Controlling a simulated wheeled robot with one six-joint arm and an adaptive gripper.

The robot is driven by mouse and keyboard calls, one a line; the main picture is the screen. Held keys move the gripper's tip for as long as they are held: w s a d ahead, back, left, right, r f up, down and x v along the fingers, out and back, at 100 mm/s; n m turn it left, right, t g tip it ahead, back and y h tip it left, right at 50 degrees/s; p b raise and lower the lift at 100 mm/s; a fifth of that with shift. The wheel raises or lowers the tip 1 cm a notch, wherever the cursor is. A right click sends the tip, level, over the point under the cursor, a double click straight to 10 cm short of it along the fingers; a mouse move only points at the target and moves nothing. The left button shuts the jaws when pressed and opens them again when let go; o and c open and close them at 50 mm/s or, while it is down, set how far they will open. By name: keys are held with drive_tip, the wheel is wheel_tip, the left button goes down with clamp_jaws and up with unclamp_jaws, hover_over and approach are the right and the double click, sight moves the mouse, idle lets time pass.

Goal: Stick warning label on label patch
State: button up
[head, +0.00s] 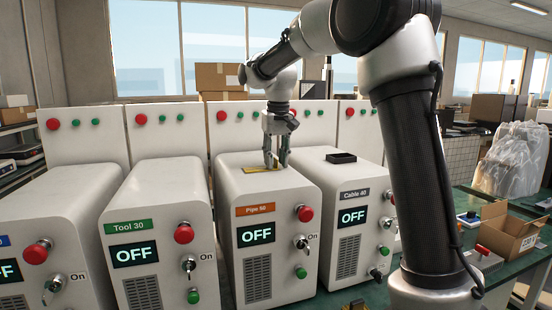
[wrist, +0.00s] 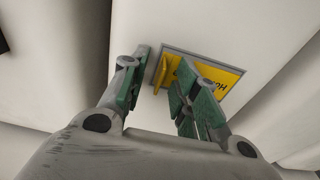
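The yellow warning label (wrist: 212,76) lies on the grey-edged label patch (wrist: 200,54) on top of the white Pipe 50 machine (head: 256,193). Part of its dark lettering shows in the wrist view. A narrow yellow tab (wrist: 160,72) stands up at its left side. In the head view the label (head: 258,169) is a small yellow strip beside the fingertips. My gripper (head: 277,165) points down at it. In the wrist view the gripper (wrist: 164,66) is open, its green-padded fingers on either side of the tab with a gap at the left. The right finger hides part of label and patch.
The Tool 30 machine (head: 157,228) stands left of Pipe 50, and the Cable 40 machine (head: 350,215) stands right, with a black tray (head: 341,158) on top. An open cardboard box (head: 507,232) is on the green bench at right. More machines line the back.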

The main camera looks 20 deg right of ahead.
drive_tip(key=shift+r, duration=0.15)
wheel_tip(320, 180, up, 12)
drive_tip(key=s, duration=0.1)
drive_tip(key=shift+s, duration=0.25)
drive_tip(key=shift+f, duration=0.2)
